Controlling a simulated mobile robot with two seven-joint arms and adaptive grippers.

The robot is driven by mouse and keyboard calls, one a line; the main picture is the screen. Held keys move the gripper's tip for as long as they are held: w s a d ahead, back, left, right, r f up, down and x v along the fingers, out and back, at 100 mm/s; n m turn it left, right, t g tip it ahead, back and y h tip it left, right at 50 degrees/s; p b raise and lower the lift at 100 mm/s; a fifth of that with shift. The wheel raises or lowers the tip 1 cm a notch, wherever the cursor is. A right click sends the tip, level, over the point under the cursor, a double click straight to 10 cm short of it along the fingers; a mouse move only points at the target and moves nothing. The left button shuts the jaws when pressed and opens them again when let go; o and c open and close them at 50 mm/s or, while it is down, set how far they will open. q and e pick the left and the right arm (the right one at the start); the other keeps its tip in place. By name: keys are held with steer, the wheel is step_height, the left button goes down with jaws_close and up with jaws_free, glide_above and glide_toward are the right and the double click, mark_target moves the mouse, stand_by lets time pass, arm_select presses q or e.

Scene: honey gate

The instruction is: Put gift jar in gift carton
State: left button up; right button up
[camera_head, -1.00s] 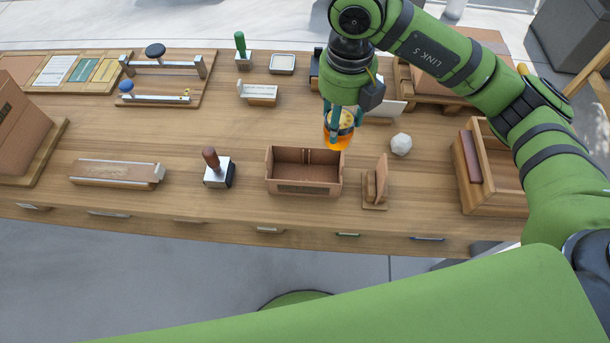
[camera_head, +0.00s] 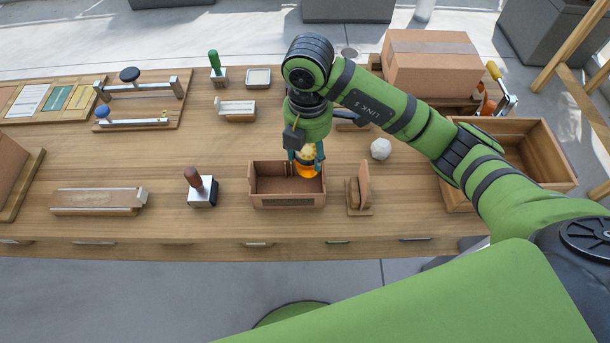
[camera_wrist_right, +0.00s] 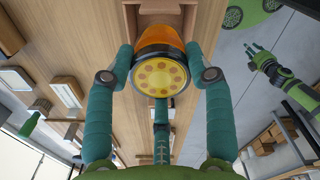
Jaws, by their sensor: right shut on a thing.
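The gift jar (camera_head: 307,169) is amber with a round yellow lid. My right gripper (camera_head: 306,164) is shut on it, fingers on both sides. In the right wrist view the jar (camera_wrist_right: 158,75) sits between the fingertips, lid toward the camera. The gift carton (camera_head: 265,202) is a small open brown box on the bench. The jar is over its back right part in the head view; how far it is above or inside the carton I cannot tell. My left gripper (camera_wrist_right: 268,62) shows only in the right wrist view, off to the side, fingers apart and empty.
A stamp (camera_head: 201,190) stands left of the carton, and a small wooden stand (camera_head: 359,191) close on its right. A white faceted ball (camera_head: 380,149) lies behind that stand. A wooden crate (camera_head: 548,155) and a large closed box (camera_head: 430,68) are farther right.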

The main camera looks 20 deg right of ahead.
step_height(320, 180, down, 9)
steer(key=shift+p, duration=1.05)
steer(key=shift+f, duration=0.5)
steer(key=shift+f, duration=0.1)
steer(key=o, duration=1)
steer(key=shift+o, duration=0.3)
